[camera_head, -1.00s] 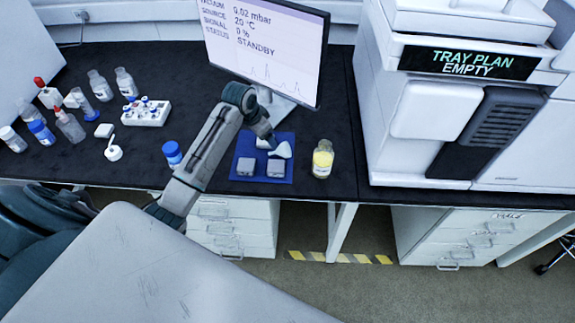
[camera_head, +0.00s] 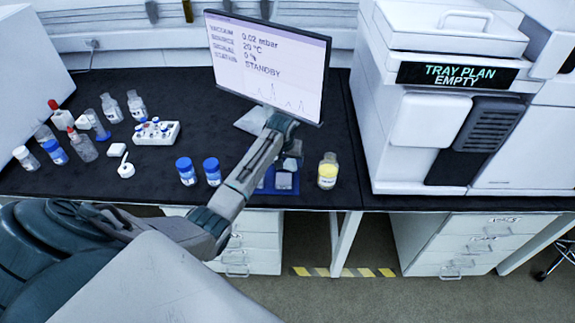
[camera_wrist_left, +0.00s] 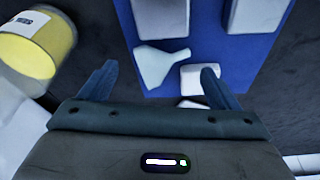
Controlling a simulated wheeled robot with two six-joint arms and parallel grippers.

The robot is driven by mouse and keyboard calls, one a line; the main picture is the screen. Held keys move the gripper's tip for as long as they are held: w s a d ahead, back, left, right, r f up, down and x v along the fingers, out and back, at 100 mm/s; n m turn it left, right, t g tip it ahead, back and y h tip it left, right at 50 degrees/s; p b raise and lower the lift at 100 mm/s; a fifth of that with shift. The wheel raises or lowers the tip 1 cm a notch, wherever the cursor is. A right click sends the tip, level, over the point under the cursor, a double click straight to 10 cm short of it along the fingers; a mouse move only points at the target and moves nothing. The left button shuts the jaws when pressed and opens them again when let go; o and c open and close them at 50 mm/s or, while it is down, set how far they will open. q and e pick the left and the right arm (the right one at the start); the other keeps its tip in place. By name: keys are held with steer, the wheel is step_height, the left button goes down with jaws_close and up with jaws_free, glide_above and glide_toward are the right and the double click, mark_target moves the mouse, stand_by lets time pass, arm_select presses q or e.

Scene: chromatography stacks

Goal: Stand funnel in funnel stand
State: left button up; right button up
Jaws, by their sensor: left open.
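The funnel (camera_wrist_left: 163,65) is white and lies on its side on a blue mat (camera_wrist_left: 215,55) in the left wrist view. In the head view my left arm hides it. My left gripper (camera_head: 292,156) is over the mat and its fingers are hard to make out in the head view. In the left wrist view the gripper (camera_wrist_left: 158,72) is open, with the funnel showing between and just beyond its fingertips. A small pale block (camera_wrist_left: 199,79) is beside the funnel, near one finger. I cannot tell which piece is the funnel stand.
A yellow-filled vial (camera_head: 328,172) stands right of the mat. Pale blocks (camera_wrist_left: 256,14) sit on the mat. Two blue-capped vials (camera_head: 186,171) stand left of my arm. The monitor (camera_head: 268,65) is behind, and a large white instrument (camera_head: 425,120) stands at right.

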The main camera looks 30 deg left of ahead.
mark_target(286, 162)
arm_select(q)
steer(key=shift+w+a+f, duration=0.15)
steer(key=shift+w+f, duration=0.05)
steer(key=shift+f, duration=0.1)
steer(key=p+x, duration=0.1)
steer(key=x, duration=0.2)
steer(key=shift+w+a, duration=0.15)
steer(key=shift+w, duration=0.05)
steer(key=shift+w+f, duration=0.15)
steer(key=shift+f, duration=0.3)
arm_select(e)
steer(key=shift+a+r, duration=0.2)
steer(key=shift+r, duration=0.45)
arm_select(q)
steer(key=shift+c, duration=0.4)
steer(key=c, duration=0.7)
arm_select(e)
steer(key=shift+a, duration=0.1)
